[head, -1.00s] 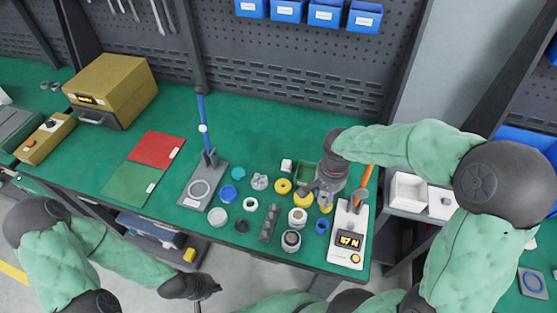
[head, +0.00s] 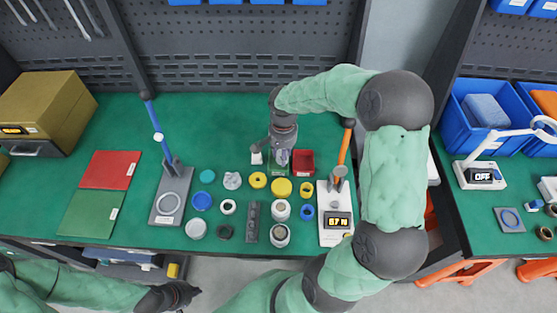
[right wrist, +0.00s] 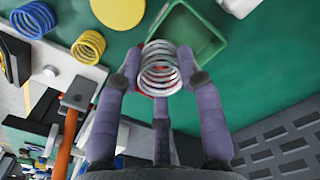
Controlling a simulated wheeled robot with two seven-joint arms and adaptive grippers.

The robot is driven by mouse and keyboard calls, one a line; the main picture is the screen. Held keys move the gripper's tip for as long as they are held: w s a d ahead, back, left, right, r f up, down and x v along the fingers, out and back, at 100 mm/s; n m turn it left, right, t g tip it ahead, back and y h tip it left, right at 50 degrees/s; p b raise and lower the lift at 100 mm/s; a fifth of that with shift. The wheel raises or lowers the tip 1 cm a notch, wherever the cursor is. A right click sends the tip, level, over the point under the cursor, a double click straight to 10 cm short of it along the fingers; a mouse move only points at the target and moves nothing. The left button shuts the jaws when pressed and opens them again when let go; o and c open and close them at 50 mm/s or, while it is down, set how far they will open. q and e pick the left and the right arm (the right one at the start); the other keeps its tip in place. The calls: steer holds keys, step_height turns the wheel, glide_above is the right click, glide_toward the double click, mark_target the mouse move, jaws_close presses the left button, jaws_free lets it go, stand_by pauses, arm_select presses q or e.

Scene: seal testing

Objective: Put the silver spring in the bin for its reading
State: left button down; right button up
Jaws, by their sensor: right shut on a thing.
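The silver spring (right wrist: 160,68) is between the fingers of my right gripper (right wrist: 160,78), held with its coil open toward the wrist camera. In the head view my right gripper (head: 282,160) is over the back of the table, among the small bins. A green bin (right wrist: 204,50) lies just beside and beyond the spring in the wrist view; my gripper mostly covers it in the head view. A red bin (head: 303,162) stands right of the gripper. The tester (head: 337,220) has an orange lever and a lit display in N. My left gripper (head: 188,292) is low at the front; its fingers are unclear.
A yellow spring (head: 305,189) and a blue spring (head: 307,212) stand left of the tester. Several rings, caps and discs cover the table's front middle. A small white object (head: 257,156) is left of the gripper. Red (head: 110,170) and green (head: 91,212) mats lie left.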

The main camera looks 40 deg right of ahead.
mark_target(279, 154)
steer(key=w+f, duration=0.1)
steer(key=w+d+f+b, duration=0.1)
steer(key=f, duration=0.1)
steer(key=w+f, duration=0.1)
steer(key=f, duration=0.1)
steer(key=shift+w+d, duration=0.15)
steer(key=shift+w, duration=0.15)
steer(key=shift+f+b, duration=0.5)
steer(key=shift+f, duration=0.85)
steer(key=shift+f, duration=0.15)
steer(key=o, duration=0.9)
steer(key=shift+o, duration=0.3)
